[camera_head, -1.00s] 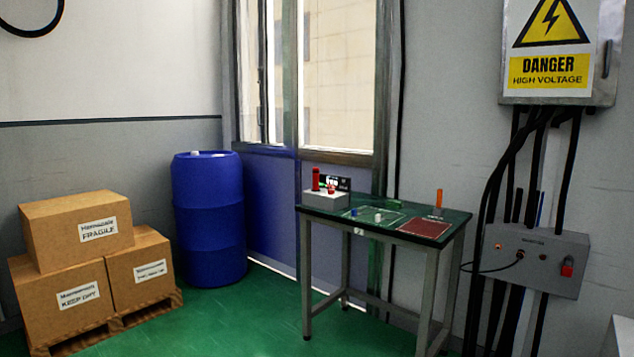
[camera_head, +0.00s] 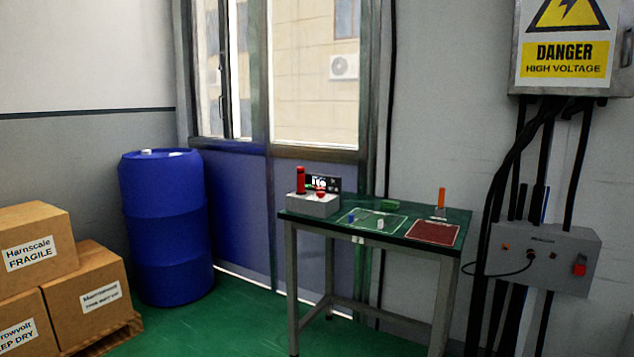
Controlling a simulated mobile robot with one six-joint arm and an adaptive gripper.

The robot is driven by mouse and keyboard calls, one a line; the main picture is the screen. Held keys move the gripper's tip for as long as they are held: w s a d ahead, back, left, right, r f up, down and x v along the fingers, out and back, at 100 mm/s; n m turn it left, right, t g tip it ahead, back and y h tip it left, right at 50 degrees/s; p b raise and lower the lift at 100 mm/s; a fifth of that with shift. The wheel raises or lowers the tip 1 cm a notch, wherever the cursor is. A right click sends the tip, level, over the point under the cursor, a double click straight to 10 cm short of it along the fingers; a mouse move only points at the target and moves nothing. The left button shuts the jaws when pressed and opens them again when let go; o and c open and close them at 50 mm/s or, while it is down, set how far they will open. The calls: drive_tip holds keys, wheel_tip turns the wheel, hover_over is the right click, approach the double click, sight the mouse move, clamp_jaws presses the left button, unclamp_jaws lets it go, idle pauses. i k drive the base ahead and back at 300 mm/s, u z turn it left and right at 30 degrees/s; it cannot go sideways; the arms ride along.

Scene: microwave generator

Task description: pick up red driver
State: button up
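A small table (camera_head: 282,215) with a green top stands under the window. A red upright cylinder (camera_head: 301,180) stands on a grey box (camera_head: 313,207) at the table's left end, beside a small red knob-like part. An orange upright handle (camera_head: 442,197) stands at the back right of the table. I cannot tell for sure which of these is the red driver. A dark red mat (camera_head: 433,232) lies at the front right of the top. My gripper is not in view.
A green-outlined area (camera_head: 352,224) on the table holds small blue and white pieces. A blue barrel (camera_head: 165,228) and stacked cardboard boxes (camera_head: 88,294) stand to the left. A control box (camera_head: 543,256) with cables hangs at the right. Green floor (camera_head: 236,318) before the table is clear.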

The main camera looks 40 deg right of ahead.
sight(300, 169)
drive_tip(key=z, duration=0.45)
drive_tip(key=i, duration=1.05)
drive_tip(key=z, duration=0.55)
